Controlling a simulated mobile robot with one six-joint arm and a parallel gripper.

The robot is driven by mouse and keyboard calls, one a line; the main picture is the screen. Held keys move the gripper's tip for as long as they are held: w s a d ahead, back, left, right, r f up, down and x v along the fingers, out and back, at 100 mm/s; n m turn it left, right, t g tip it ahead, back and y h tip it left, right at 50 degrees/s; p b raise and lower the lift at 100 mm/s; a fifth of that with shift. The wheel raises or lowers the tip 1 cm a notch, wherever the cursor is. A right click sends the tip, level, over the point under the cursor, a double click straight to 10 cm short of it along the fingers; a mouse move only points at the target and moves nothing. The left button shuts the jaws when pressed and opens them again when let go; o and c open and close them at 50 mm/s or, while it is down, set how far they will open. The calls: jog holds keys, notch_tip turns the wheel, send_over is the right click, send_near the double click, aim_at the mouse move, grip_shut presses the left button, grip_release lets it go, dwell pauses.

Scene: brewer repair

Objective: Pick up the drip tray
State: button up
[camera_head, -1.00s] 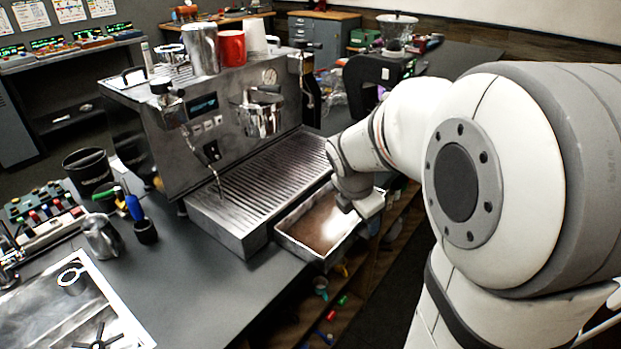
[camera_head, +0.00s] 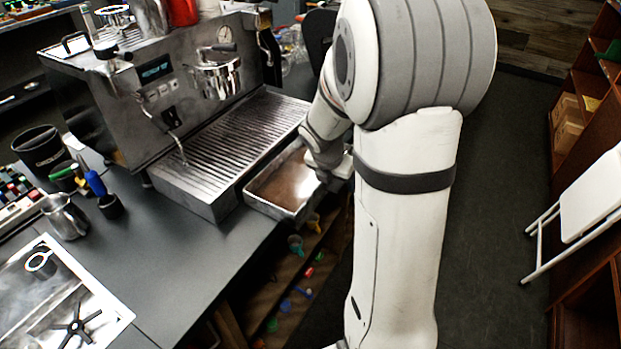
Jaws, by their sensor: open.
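The drip tray (camera_head: 267,207) is a shallow metal pan with brown liquid in it. It sticks out beside the slotted grate (camera_head: 235,137) of the espresso machine (camera_head: 160,92), past the counter's edge. My gripper (camera_head: 338,170) is at the tray's right rim, open, with its fingers partly hidden by my own wrist. I cannot tell whether the fingers touch the rim or stand around it.
A milk pitcher (camera_head: 65,216), a black bin (camera_head: 40,150) and a blue-handled tool (camera_head: 97,185) stand on the counter at left. Shelves with small coloured items (camera_head: 295,245) lie below the tray. A white folding chair (camera_head: 590,195) stands at right; the floor between is clear.

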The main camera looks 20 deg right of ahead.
jog(key=shift+r, duration=0.1)
grip_shut()
dwell(0.7)
